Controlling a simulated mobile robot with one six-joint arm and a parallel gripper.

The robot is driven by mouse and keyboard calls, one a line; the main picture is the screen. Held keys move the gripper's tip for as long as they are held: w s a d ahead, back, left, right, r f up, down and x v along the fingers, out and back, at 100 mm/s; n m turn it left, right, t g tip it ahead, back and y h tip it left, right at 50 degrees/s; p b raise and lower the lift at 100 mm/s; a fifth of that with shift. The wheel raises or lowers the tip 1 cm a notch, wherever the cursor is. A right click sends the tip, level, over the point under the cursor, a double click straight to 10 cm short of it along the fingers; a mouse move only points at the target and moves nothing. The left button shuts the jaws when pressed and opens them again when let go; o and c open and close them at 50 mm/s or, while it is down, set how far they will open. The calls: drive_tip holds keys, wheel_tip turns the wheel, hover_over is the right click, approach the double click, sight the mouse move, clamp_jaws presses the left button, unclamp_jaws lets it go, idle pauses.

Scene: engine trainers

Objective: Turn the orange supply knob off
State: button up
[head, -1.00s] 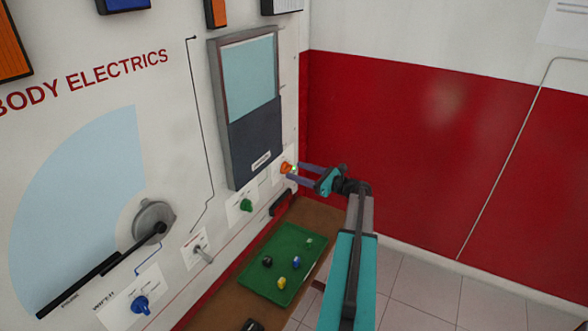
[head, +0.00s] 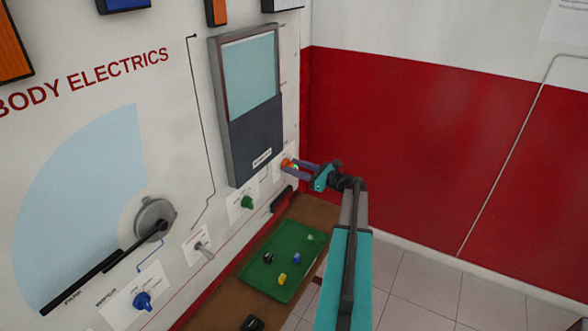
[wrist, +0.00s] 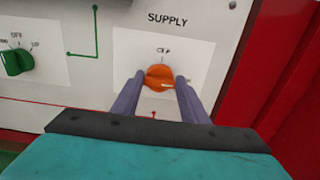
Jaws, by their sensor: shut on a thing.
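The orange supply knob (wrist: 159,77) sits on a white plate marked SUPPLY in the wrist view, with a label above it that seems to read OFF. A pale mark on the knob points right, not up at that label. My gripper (wrist: 158,82) has one finger on each side of the knob and is shut on it. In the head view the knob (head: 287,164) shows at the panel's right edge, partly covered by my gripper (head: 292,167).
A green knob (wrist: 17,62) is left of the supply plate. A green tray (head: 262,275) with several small coloured parts lies on the brown bench below. A red wall (head: 400,140) stands right of the panel. A blue knob (head: 142,301) is at lower left.

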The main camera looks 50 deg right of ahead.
drive_tip(key=shift+a+f+n+b, duration=0.1)
drive_tip(key=shift+f+n+b, duration=0.1)
drive_tip(key=shift+n+b, duration=0.6)
drive_tip(key=n+b, duration=0.5)
drive_tip(key=b, duration=0.3)
drive_tip(key=n+b, duration=0.6)
drive_tip(key=b, duration=0.2)
drive_tip(key=n+b, duration=0.5)
drive_tip(key=b, duration=0.3)
drive_tip(key=shift+s+a+f, duration=0.1)
drive_tip(key=shift+a+f, duration=0.1)
drive_tip(key=shift+f, duration=0.05)
drive_tip(key=shift+n, duration=0.4)
drive_tip(key=o, duration=1.1)
drive_tip(key=shift+r, duration=0.1)
